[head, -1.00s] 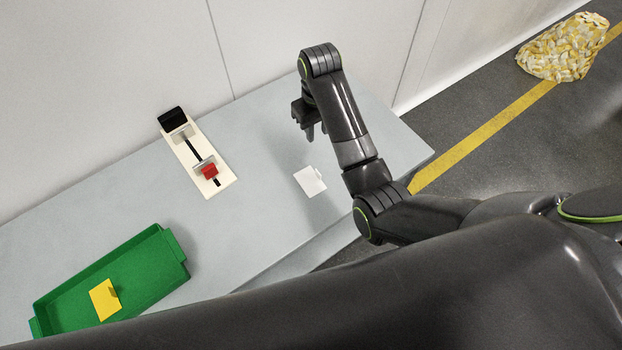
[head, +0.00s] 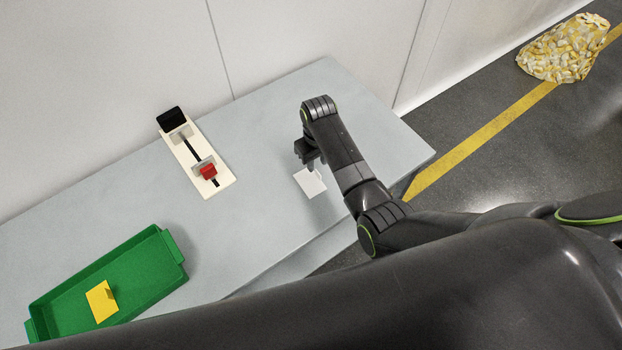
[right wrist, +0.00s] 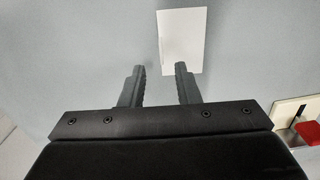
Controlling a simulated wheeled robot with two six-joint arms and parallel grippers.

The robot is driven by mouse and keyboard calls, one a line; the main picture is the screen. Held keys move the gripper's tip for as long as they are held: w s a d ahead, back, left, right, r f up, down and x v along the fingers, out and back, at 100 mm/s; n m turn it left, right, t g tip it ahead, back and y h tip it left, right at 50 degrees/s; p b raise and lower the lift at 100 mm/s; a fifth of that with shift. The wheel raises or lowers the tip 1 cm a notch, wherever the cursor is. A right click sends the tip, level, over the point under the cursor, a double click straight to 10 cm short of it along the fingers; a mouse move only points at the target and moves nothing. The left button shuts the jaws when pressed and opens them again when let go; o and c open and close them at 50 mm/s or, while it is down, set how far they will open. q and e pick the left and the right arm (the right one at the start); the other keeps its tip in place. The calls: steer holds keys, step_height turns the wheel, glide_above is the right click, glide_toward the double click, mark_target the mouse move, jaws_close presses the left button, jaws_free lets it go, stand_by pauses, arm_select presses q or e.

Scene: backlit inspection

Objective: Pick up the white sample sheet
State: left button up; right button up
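The white sample sheet (head: 309,184) lies on the grey table, partly hidden by my right gripper in the head view. In the right wrist view the sheet (right wrist: 183,40) lies just beyond the fingertips, mostly in line with the right-hand finger. My right gripper (head: 312,165) points down close over the sheet. Its two fingers (right wrist: 160,68) are apart with nothing between them. A small tab seems to stand up on the sheet, but the gripper hides most of it. My left gripper is not in view.
A green tray (head: 150,246) holds a yellow sheet (head: 102,301) on the table's left. A white slider fixture with a red block (head: 208,171) and black block (head: 171,119) stands by the wall. The table (head: 250,220) is clear between them. A yellow-white heap (head: 563,48) lies on the floor.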

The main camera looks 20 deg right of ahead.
mark_target(317, 171)
steer(key=f, duration=0.4)
steer(key=shift+s, duration=0.3)
jaws_close()
